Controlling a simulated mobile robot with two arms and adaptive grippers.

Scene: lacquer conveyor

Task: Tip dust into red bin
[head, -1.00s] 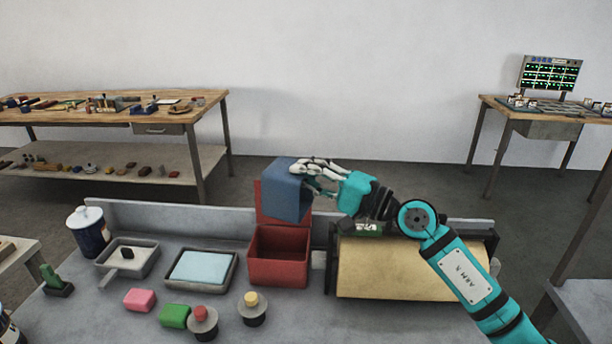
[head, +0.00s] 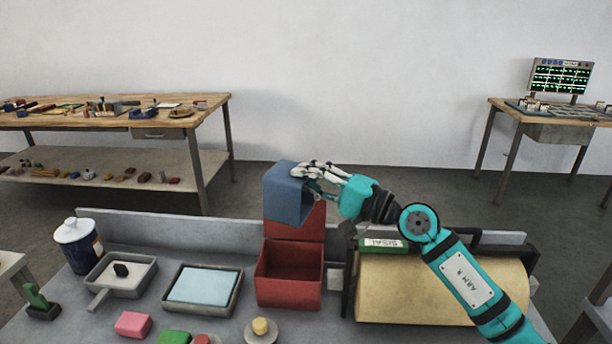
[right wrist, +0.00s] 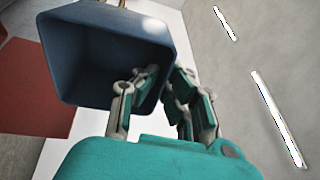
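A blue container (head: 285,196) is held up in the air by my right gripper (head: 316,178), tilted above the back of the red bin (head: 289,296). In the right wrist view the blue container (right wrist: 88,55) shows its open mouth, and the gripper's fingers (right wrist: 160,100) close on its wall. No dust can be made out in it. The red bin stands open on the grey bench, with its raised red back panel (head: 294,226) behind the container. The bin looks empty from here. My left gripper is not in view.
A roller of tan material (head: 440,288) sits right of the bin. Left of it are a tray with a light blue pad (head: 203,286), a grey pan (head: 122,274) and a lidded pot (head: 77,245). A pink block (head: 133,324) lies in front.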

